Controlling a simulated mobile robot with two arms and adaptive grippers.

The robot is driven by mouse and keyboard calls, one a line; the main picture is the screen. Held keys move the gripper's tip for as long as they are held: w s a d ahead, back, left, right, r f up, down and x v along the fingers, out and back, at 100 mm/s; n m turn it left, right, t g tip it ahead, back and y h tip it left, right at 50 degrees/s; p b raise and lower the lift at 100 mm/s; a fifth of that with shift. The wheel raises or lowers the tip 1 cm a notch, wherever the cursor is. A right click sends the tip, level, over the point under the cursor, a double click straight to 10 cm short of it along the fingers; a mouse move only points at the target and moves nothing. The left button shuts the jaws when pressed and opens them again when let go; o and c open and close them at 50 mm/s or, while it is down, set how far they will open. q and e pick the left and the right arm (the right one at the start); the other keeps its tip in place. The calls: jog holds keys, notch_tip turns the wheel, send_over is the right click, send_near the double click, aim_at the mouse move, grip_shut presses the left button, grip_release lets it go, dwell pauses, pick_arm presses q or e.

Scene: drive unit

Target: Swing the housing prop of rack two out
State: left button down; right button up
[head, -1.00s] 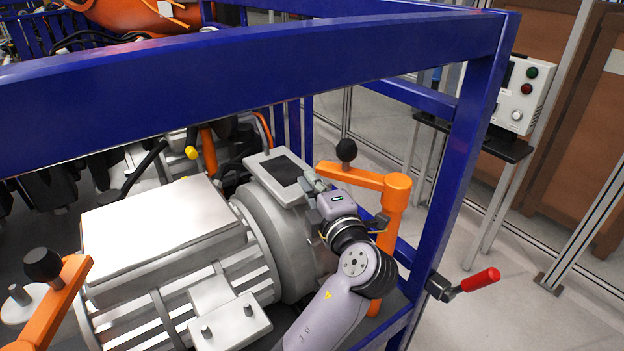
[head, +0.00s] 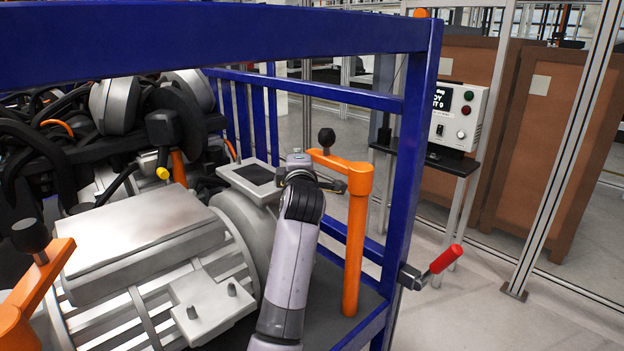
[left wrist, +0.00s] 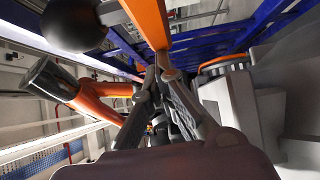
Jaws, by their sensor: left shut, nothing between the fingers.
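The orange prop (head: 357,240) stands upright at the rack's right front corner. Its short orange arm points left over the grey motor housing (head: 150,235) and ends in a black knob (head: 326,138). My left gripper (head: 333,184) is shut and empty, just below that arm and beside the post. In the left wrist view the fingers (left wrist: 165,90) are together, with the prop's arm (left wrist: 147,22) and knob (left wrist: 72,22) above and the post (left wrist: 85,98) at left. I cannot tell whether they touch the prop. My right gripper is not in view.
The blue rack frame (head: 395,180) encloses the motor. A red-handled lever (head: 446,259) sticks out at its right post. Another orange prop (head: 30,295) stands at left. A control box (head: 458,115) is behind at right, with open floor between.

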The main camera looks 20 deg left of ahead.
aim_at(307, 151)
pick_arm(q)
jog(key=shift+w+d+f+m+t+h, duration=0.15)
jog(key=shift+w+m+h, duration=0.3)
jog(key=shift+w, duration=0.45)
jog(key=shift+w+d+m+t+h, duration=0.1)
jog(key=shift+w+m+t+h, duration=0.15)
jog(key=shift+w+h, duration=0.5)
jog(key=shift+w, duration=0.2)
jog(key=shift+s+d, duration=0.1)
jog(key=shift+s, duration=0.05)
jog(key=v, duration=0.7)
jog(key=shift+s, duration=0.1)
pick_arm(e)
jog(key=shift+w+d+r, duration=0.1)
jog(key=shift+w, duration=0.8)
